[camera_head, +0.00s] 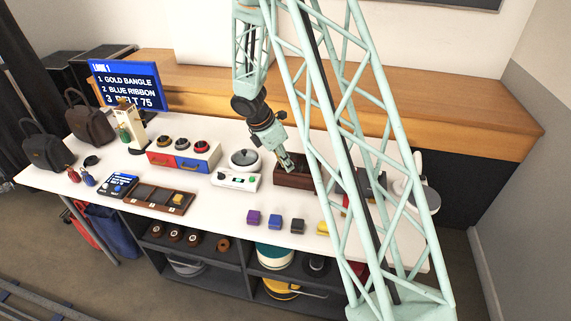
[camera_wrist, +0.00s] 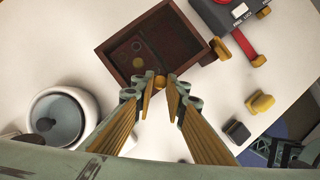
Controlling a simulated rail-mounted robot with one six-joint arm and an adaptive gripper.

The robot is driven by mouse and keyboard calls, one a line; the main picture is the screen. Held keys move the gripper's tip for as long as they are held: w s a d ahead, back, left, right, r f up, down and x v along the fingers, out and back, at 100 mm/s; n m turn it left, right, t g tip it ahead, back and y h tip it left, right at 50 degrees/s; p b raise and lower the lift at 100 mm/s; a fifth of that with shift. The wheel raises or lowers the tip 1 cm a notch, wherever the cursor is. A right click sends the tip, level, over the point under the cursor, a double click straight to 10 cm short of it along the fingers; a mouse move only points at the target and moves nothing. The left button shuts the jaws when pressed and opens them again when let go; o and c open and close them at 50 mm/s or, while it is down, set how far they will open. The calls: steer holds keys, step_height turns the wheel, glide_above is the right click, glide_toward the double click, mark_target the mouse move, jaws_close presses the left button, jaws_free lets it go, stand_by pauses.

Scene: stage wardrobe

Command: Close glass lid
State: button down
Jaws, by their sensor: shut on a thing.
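A dark brown wooden box (camera_wrist: 112,62) lies ahead of my fingers in the wrist view. In the head view the box (camera_head: 296,180) stands on the white table, partly behind my gripper. A brass-coloured round knob (camera_wrist: 160,81) is at the box's near edge, between my fingertips. My gripper (camera_wrist: 161,90) is closed in on this knob. In the head view my gripper (camera_head: 289,165) is at the box's left side. Dark panels and a small round spot show inside the box frame. I cannot clearly make out the glass or how far its lid is open.
A white appliance with a round grey top (camera_head: 244,158) stands left of the box. Several small coloured blocks, including a purple one (camera_head: 253,217), sit along the front.

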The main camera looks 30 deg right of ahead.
steer(key=shift+w+r, duration=0.1)
steer(key=shift+w, duration=0.05)
steer(key=c, duration=2.6)
jaws_free()
steer(key=shift+d, duration=0.2)
steer(key=shift+o, duration=0.2)
steer(key=shift+a, duration=0.15)
steer(key=v, duration=1.1)
steer(key=shift+r, duration=0.4)
steer(key=shift+a, duration=0.15)
